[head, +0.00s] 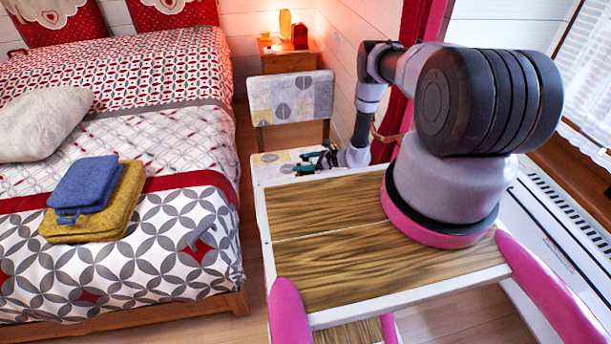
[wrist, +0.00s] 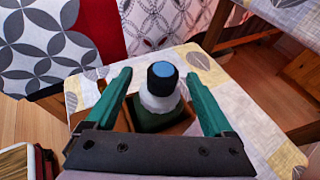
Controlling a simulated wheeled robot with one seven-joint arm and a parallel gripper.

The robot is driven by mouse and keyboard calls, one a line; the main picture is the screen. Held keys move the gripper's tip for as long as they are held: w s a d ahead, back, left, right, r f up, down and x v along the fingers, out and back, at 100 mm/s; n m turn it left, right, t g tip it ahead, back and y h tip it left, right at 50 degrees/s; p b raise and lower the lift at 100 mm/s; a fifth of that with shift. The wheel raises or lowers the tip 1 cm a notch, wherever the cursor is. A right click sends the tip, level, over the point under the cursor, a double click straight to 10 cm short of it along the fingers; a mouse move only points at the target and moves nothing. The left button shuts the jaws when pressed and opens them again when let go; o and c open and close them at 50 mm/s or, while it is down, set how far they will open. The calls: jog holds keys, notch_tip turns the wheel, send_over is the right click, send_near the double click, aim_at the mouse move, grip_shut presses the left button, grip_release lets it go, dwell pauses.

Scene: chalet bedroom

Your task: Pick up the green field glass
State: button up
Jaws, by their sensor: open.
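My gripper (head: 312,161) hangs low over the seat of the patterned chair (head: 265,160) in the head view. In the wrist view its two green fingers (wrist: 158,76) are open and apart. Between them in the picture stands an upright thing with a blue round top, a black rim, a white middle and a dark green lower part, which looks like the green field glass (wrist: 145,122). Neither finger visibly touches it. I cannot tell how far below the fingertips it is. Brown box-like sides show beside its base. In the head view I cannot make it out.
The bed (head: 130,282) fills the left, with folded blue (head: 88,183) and yellow (head: 127,205) cloths on it. The chair's backrest (head: 290,97) rises behind my gripper. A wooden nightstand (head: 288,61) stands farther back. A wall closes off the right.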

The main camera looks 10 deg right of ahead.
jog(key=shift+x, duration=0.85)
grip_shut()
